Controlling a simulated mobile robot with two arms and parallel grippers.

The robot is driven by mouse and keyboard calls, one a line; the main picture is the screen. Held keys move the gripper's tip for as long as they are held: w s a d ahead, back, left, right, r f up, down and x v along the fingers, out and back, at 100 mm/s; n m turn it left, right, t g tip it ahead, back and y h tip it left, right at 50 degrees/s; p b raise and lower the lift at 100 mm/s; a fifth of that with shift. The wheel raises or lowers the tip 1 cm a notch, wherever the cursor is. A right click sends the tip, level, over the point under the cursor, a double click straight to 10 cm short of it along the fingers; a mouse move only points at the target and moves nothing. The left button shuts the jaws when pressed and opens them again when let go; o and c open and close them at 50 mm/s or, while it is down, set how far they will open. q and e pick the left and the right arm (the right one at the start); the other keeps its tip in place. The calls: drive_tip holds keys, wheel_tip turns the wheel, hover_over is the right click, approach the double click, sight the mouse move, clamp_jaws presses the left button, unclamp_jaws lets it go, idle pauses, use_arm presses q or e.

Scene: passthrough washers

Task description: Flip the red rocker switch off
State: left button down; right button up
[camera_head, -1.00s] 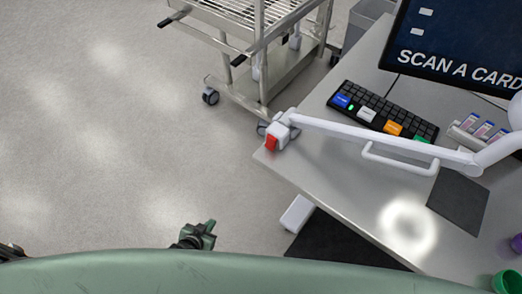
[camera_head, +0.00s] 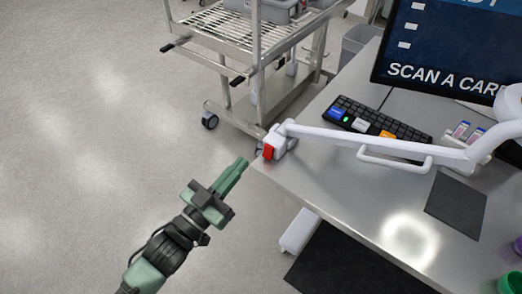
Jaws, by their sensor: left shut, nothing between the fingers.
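The red rocker switch (camera_head: 268,152) is on the end of a small white housing (camera_head: 281,141) at the near left corner of the grey desk. A white jointed arm runs from this housing to the right. My left gripper (camera_head: 240,166) is green and black and comes up from the bottom left. Its fingers are shut and empty, and their tips point at the switch. In the picture the tips are a short way left of and below the switch, with a gap between. Which way the rocker is tipped is too small to tell. My right gripper is not in view.
The white arm (camera_head: 375,137) with a handle crosses above the desk (camera_head: 340,185). A keyboard (camera_head: 370,118), a dark mat (camera_head: 456,205) and a monitor (camera_head: 450,45) are on the desk. A wheeled metal cart (camera_head: 258,85) stands behind. The floor at left is clear.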

use_arm(q)
wheel_tip(320, 180, up, 2)
drive_tip(key=p, duration=0.3)
hover_over(268, 151)
drive_tip(key=s+a, duration=0.1)
drive_tip(key=f, duration=0.3)
drive_tip(key=shift+s+a+f, duration=0.25)
drive_tip(key=shift+s+f, duration=0.1)
drive_tip(key=shift+f, duration=0.3)
